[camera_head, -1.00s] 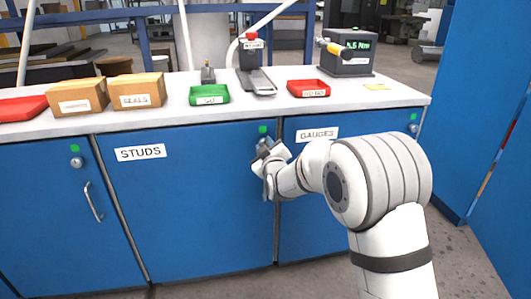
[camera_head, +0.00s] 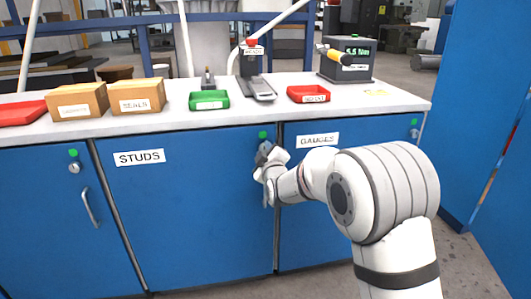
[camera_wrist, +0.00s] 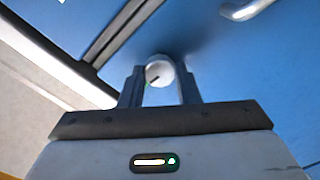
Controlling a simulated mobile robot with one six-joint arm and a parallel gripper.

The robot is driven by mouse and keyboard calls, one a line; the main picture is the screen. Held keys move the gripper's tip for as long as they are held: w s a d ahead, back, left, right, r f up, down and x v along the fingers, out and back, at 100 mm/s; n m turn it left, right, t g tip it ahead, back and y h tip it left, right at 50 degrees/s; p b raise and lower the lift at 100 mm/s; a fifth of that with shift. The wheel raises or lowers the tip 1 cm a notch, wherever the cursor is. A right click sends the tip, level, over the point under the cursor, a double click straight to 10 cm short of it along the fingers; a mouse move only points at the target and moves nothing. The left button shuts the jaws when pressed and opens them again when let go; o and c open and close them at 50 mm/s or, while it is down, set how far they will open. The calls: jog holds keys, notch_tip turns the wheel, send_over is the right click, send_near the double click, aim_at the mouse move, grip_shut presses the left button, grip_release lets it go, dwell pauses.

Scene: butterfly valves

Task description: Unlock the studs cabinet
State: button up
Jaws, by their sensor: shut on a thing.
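The studs cabinet (camera_head: 190,215) is a blue door with a white STUDS label (camera_head: 139,157) at its upper left. A small green marker (camera_head: 263,134) sits at its upper right, just above my gripper (camera_head: 265,153). In the wrist view, my gripper (camera_wrist: 160,84) has one finger on each side of a round pale lock knob (camera_wrist: 158,70) and is shut on it. The knob has a dark slanted mark on its face. In the head view my gripper and wrist largely hide this knob.
The GAUGES door (camera_head: 345,130) is to the right, partly behind my arm. A door at the left has a lock (camera_head: 74,168) and handle (camera_head: 89,207). The grey worktop (camera_head: 170,118) above carries boxes, a green tray (camera_head: 209,100) and a red tray (camera_head: 308,94).

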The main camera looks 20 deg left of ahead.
jog(key=o, duration=1)
jog(key=shift+d, duration=0.1)
jog(key=shift+p+v, duration=0.75)
jog(key=shift+v, duration=3.05)
